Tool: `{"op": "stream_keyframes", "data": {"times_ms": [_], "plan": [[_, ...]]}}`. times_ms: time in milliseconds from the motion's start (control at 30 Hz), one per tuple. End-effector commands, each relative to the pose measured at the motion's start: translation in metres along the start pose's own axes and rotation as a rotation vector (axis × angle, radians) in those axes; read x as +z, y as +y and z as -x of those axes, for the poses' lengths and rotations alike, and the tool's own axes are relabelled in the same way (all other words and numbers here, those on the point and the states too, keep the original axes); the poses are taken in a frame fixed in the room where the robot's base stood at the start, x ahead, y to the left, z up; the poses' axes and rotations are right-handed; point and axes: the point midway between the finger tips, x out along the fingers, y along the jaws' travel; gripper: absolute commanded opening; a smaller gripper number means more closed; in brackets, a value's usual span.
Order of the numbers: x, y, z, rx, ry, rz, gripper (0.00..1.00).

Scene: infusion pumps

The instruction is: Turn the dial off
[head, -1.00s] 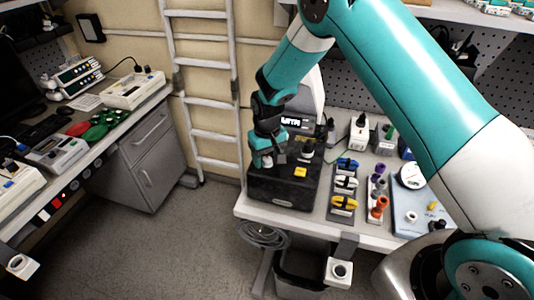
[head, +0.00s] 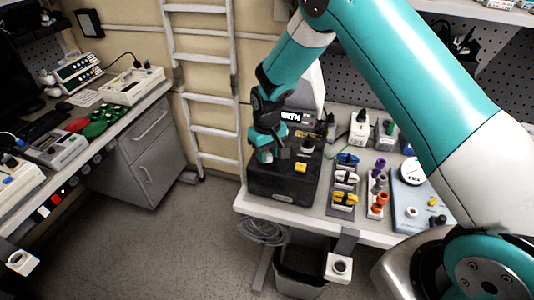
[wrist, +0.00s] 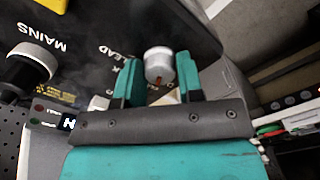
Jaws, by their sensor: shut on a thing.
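The black box-shaped device (head: 262,186) stands at the left end of the right-hand bench. The wrist view shows its dark top panel (wrist: 95,22) with white lettering, including "MAINS" and "LEAD". A pale grey dial (wrist: 158,64) with a red-orange mark sits on this panel. My gripper (wrist: 158,78) has its teal fingers on both sides of the dial and is shut on it. A second, black knob (head: 307,146) and a yellow button (head: 300,167) are to the right.
A coiled grey cable (head: 262,232) hangs below the bench front, beside a bin (head: 300,275). A ladder (head: 205,90) leans behind. A left bench (head: 125,110) holds other equipment. Floor between benches is clear.

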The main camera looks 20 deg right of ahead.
Motion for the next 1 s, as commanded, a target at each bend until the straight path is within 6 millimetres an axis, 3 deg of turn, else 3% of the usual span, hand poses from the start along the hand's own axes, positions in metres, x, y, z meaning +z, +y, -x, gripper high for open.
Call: {"op": "stream_keyframes", "data": {"times_ms": [600, 1000], "plan": [[-0.0009, 0.0001, -0.0011, 0.001, 0.003, 0.489, 0.11], [-0.0010, 0.0001, 0.0005, 0.001, 0.003, 0.683, 0.11]]}}
